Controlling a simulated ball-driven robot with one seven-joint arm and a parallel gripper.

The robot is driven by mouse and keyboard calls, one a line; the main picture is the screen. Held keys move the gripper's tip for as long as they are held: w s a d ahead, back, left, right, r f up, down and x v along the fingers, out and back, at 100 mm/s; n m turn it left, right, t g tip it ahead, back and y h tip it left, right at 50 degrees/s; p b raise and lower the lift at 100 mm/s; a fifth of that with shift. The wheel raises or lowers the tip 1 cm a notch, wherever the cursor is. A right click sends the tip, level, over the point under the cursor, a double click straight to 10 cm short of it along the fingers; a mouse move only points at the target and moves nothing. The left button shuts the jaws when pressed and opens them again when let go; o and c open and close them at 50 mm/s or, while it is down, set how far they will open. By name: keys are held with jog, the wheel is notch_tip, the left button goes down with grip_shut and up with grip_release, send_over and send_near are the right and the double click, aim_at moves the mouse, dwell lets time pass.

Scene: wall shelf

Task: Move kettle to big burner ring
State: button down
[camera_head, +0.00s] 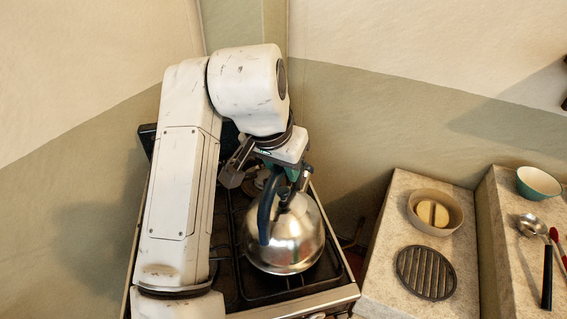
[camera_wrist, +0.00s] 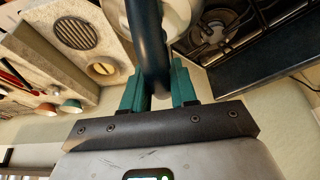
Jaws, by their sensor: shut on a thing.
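The kettle (camera_head: 290,235) is polished metal with a dark blue handle. In the head view it sits at the front right of the gas stove (camera_head: 340,285). I cannot tell whether its base touches the grate. My gripper (camera_head: 285,172) is shut on the top of the handle. In the wrist view the teal fingers of my gripper (camera_wrist: 160,85) flank the dark handle (camera_wrist: 148,45), with part of the kettle body (camera_wrist: 178,12) behind it. A burner (camera_wrist: 218,25) shows beside the kettle in the wrist view. The other burners are mostly hidden by my arm and the kettle.
Right of the stove, a stone counter (camera_head: 375,290) holds a round slatted trivet (camera_head: 426,272) and a beige bowl (camera_head: 435,212) with a yellowish piece inside. Farther right are a teal bowl (camera_head: 539,183), a metal spoon (camera_head: 532,225) and dark-handled utensils. Walls close off the back.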

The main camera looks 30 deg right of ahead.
jog(key=c, duration=0.9)
grip_release()
jog(key=shift+f, duration=0.1)
jog(key=b+v, duration=0.1)
jog(key=v, duration=1.2)
jog(key=shift+w+d, duration=0.1)
jog(key=shift+d, duration=0.05)
